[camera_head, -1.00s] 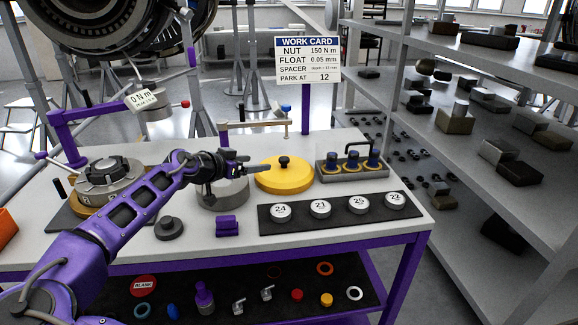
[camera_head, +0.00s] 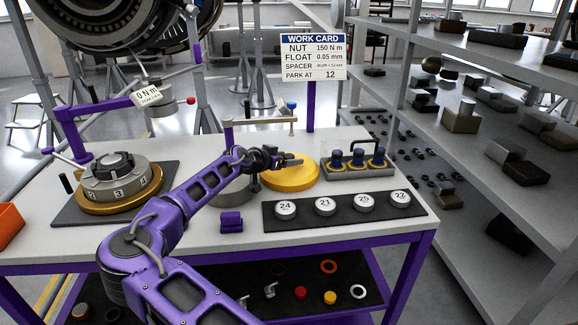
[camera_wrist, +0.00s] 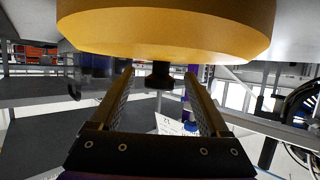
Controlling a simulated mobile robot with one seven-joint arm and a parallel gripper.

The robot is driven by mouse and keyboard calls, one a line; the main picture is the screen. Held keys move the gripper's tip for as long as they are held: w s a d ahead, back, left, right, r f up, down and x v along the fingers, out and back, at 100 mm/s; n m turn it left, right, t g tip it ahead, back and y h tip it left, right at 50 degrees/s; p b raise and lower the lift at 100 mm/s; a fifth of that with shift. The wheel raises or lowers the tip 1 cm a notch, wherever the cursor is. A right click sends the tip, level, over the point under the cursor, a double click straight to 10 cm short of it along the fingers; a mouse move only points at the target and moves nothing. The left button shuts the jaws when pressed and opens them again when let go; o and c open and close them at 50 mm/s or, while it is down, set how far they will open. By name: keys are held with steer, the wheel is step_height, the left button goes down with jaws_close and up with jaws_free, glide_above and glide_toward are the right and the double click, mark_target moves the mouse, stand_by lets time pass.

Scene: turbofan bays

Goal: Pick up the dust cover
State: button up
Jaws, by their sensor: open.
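The dust cover, taken to be the yellow disc (camera_head: 291,180), lies on the bench top in the head view. My gripper (camera_head: 290,161) is over its upper left part and hides its black knob there. In the wrist view the yellow disc (camera_wrist: 165,32) fills the top. Its black knob (camera_wrist: 159,77) shows between the tips of my gripper (camera_wrist: 158,80). The two fingers are apart, one on each side of the knob. I cannot tell whether either finger touches it.
A black strip with several numbered round pieces (camera_head: 325,205) lies in front of the disc. A grey holder (camera_head: 357,170) stands just right of it. A purple block (camera_head: 231,221) and a grey cylinder (camera_head: 233,192) are at left. Shelves (camera_head: 470,110) stand at right.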

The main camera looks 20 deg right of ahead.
steer(key=shift+w+d+f, duration=0.15)
steer(key=shift+w+d, duration=0.1)
steer(key=shift+d, duration=0.1)
jaws_close()
stand_by(0.4)
